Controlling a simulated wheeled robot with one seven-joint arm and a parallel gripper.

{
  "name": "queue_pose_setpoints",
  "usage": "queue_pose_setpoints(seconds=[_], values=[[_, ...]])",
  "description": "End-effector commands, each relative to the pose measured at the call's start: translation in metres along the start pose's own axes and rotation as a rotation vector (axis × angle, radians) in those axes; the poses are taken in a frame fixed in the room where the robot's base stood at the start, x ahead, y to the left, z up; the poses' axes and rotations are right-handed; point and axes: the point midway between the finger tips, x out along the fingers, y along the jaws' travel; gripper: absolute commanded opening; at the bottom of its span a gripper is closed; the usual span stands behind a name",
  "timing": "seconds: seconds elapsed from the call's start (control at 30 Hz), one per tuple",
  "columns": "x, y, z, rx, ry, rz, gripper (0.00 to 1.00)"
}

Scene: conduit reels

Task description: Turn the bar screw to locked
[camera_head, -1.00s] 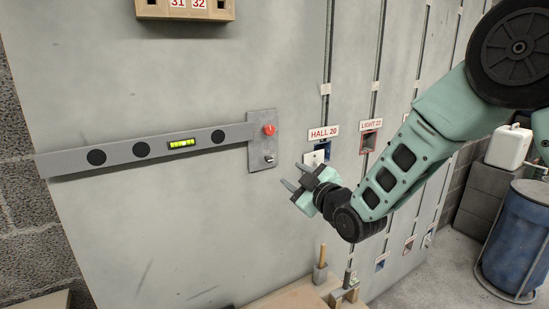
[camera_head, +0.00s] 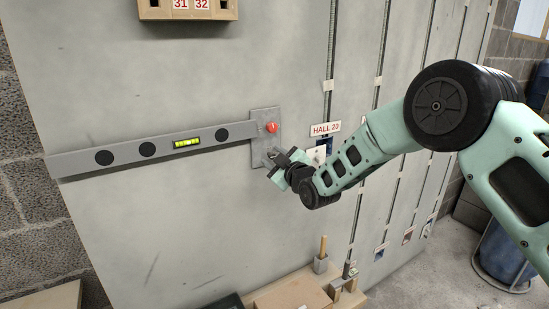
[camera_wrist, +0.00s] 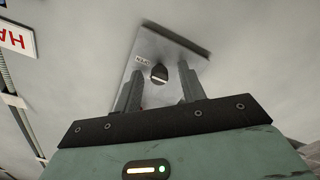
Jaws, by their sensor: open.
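A metal plate (camera_head: 263,122) sits at the right end of the long grey bar (camera_head: 213,138) on the wall panel. A red knob (camera_head: 271,127) is on its upper part. My gripper (camera_head: 270,164) is open at the plate's lower end and hides the screw in the head view. In the wrist view, the fingers of my gripper (camera_wrist: 161,88) stand apart to either side of the screw; contact is not visible.
A green spirit level (camera_head: 187,143) is set in the bar. A HALL 20 sign (camera_head: 325,129) and a blue recess are right of the plate, close to my arm. Below are a wooden-handled tool (camera_head: 322,250) and a cardboard box (camera_head: 292,292).

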Motion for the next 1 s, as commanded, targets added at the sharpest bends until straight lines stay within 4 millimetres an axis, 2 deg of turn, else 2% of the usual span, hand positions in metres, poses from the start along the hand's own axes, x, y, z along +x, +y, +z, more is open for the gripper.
queue_pose_setpoints(seconds=[0.07,0.2,0.23,0.67,1.0], values=[[-0.0002,0.0000,0.0001,0.000,0.000,0.000,0.40],[-0.0003,0.0001,0.0001,0.000,0.000,0.000,0.01],[-0.0003,0.0001,0.0001,0.000,0.000,0.000,0.00],[-0.0006,-0.0011,0.0031,0.068,0.001,0.002,0.00],[-0.0008,-0.0029,0.0058,0.327,0.002,0.003,0.00]])
